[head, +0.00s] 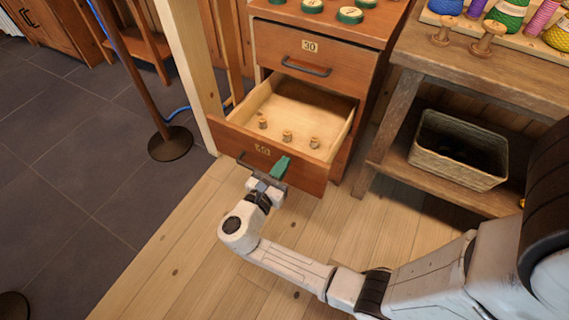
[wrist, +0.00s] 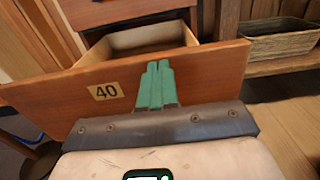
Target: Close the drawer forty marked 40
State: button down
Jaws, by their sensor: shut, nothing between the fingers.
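The drawer marked 40 (head: 305,176) is pulled out of a wooden cabinet, under the drawer marked 30 (head: 337,56). Several small wooden spools stand inside it. In the wrist view its front (wrist: 60,103) with the 40 label spans the picture. My gripper (head: 281,166) has green fingers and is at the drawer front, right of the label. In the wrist view the green fingers (wrist: 156,85) are together with nothing between them, pointing at the front. I cannot tell whether they touch it. The drawer's handle shows partly, left of the gripper in the head view.
A wooden bench with a woven basket (head: 452,158) on its lower shelf stands right of the cabinet. A post on a round base (head: 170,144) stands at left on dark tiles. Wooden floor before the drawer is clear apart from my arm.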

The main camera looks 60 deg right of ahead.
jog(key=shift+d, duration=0.65)
jog(key=shift+d, duration=0.55)
jog(key=d+b, duration=0.3)
jog(key=d, duration=2.1)
jog(key=shift+w+b, duration=0.35)
jog(key=shift+w, duration=0.05)
jog(key=shift+a, duration=0.1)
